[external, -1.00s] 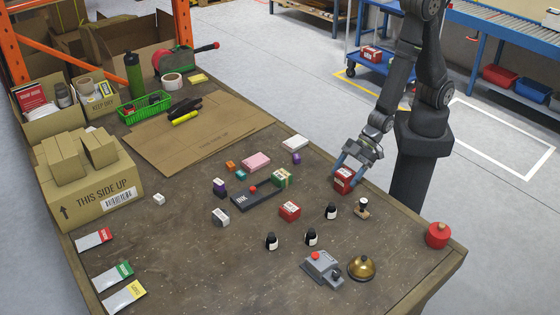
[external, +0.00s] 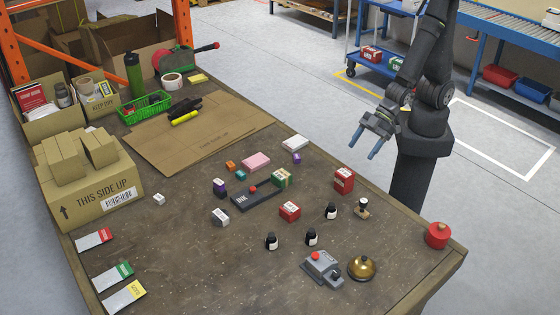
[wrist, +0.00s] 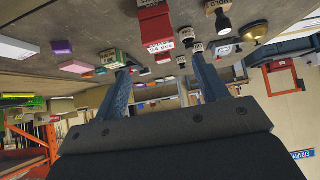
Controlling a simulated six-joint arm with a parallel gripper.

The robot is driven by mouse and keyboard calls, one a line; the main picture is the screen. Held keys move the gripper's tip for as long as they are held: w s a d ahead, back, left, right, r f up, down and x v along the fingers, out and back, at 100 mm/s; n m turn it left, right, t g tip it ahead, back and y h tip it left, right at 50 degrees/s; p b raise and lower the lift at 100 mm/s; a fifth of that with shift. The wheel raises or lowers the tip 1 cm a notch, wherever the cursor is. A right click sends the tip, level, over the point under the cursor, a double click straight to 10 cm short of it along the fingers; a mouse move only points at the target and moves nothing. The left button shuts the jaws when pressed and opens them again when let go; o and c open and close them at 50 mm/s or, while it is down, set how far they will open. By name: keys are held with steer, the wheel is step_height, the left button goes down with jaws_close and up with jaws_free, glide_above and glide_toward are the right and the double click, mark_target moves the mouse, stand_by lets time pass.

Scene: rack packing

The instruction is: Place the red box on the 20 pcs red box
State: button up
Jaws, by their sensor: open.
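A red box (external: 344,180) with white label areas stands on the right part of the table. It looks tall; I cannot tell whether it is one box or two stacked.
Black bottles (external: 331,211), a stamp (external: 362,207), a grey button box (external: 322,268), a brass bell (external: 361,268) and a red round tin (external: 438,235) stand nearby.

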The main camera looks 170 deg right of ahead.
mark_target(347, 171)
steer(key=shift+v, duration=0.8)
steer(key=shift+x, duration=6)
